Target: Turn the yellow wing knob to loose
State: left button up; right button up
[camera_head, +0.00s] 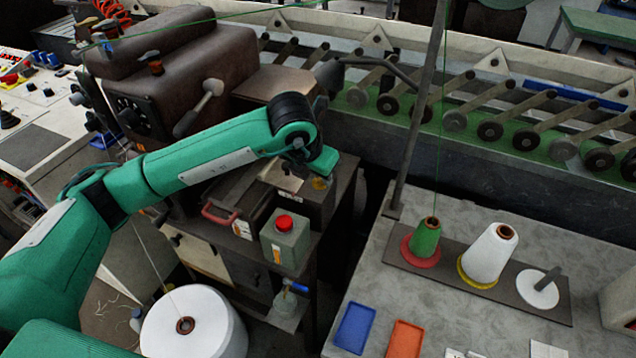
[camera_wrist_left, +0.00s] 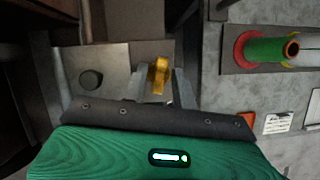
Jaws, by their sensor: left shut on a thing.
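The yellow wing knob (camera_wrist_left: 159,75) stands between the two fingers of my left gripper (camera_wrist_left: 159,88) in the left wrist view. The gripper is shut on it. In the head view only a small piece of the yellow knob (camera_head: 319,184) shows below the green wrist, at the right end of the dark machine top. The wrist hides most of the fingers there. The knob's angle cannot be read well. My right gripper is in neither view.
A square can with a red cap (camera_head: 285,238) stands just in front of the machine. A grey table (camera_head: 560,245) with a green cone (camera_head: 426,238) and a white cone (camera_head: 488,255) is to the right. A large white spool (camera_head: 193,325) stands below.

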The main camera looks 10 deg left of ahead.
pick_arm(q)
jog(key=shift+f+n+y+b, duration=0.1)
jog(key=shift+n+y+b, duration=0.2)
jog(key=shift+n+b, duration=0.3)
grip_shut()
jog(key=shift+n+t+b, duration=0.3)
jog(key=shift+n+b, duration=0.15)
jog(key=shift+n, duration=0.25)
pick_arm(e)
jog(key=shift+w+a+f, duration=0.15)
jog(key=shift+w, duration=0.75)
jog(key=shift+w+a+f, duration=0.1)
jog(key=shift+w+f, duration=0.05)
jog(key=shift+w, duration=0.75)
pick_arm(q)
jog(key=o, duration=0.6)
grip_release()
jog(key=shift+r, duration=0.2)
